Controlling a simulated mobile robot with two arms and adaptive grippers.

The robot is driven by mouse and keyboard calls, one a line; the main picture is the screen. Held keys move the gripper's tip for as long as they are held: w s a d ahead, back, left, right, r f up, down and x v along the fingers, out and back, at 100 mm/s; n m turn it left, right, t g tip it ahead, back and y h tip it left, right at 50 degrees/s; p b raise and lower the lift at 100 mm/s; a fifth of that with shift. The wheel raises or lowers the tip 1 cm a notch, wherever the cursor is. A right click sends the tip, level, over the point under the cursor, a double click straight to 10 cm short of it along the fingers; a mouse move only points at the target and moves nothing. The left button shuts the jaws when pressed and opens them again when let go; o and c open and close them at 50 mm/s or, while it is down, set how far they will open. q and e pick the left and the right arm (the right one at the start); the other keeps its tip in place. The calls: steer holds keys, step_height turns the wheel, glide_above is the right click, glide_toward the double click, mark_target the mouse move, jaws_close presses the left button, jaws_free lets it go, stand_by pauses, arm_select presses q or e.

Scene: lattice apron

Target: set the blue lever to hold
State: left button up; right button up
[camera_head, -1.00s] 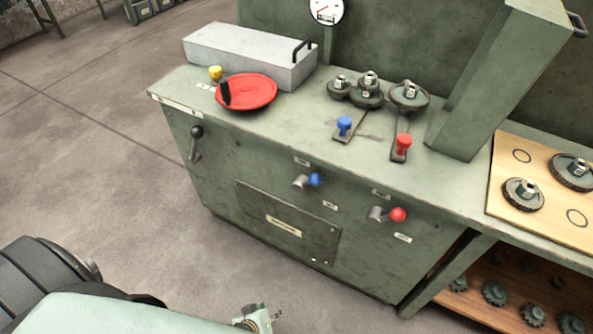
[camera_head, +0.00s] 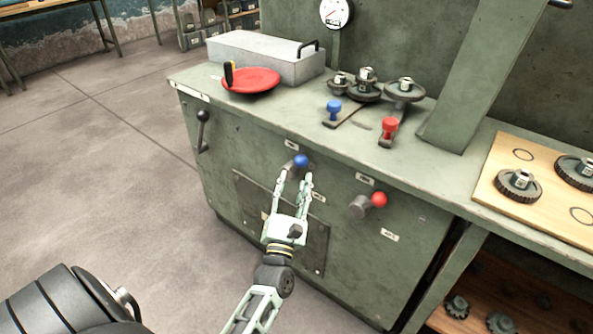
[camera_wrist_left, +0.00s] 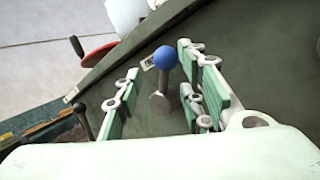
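The blue lever (camera_head: 300,161) has a round blue knob on a grey stem and hub on the front face of the green cabinet. In the left wrist view the blue lever (camera_wrist_left: 165,60) stands between the two fingers, with clear gaps on both sides. My left gripper (camera_head: 294,180) is open in front of the lever, its fingertips near the knob. In the wrist view the left gripper's (camera_wrist_left: 157,98) green finger pads are spread apart. Small labels sit above and beside the lever, too small to read. My right gripper is not in view.
A red-knobbed lever (camera_head: 378,200) is to the right on the same face. A black lever (camera_head: 203,130) is at the left. The cabinet top (camera_head: 300,107) carries a red disc (camera_head: 251,80), a grey box (camera_head: 262,57) and gears. Open floor lies left.

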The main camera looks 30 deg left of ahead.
mark_target(297, 166)
arm_select(q)
steer(key=x, duration=0.5)
steer(key=shift+w, duration=0.1)
jaws_close()
steer(key=shift+f, duration=0.1)
stand_by(0.3)
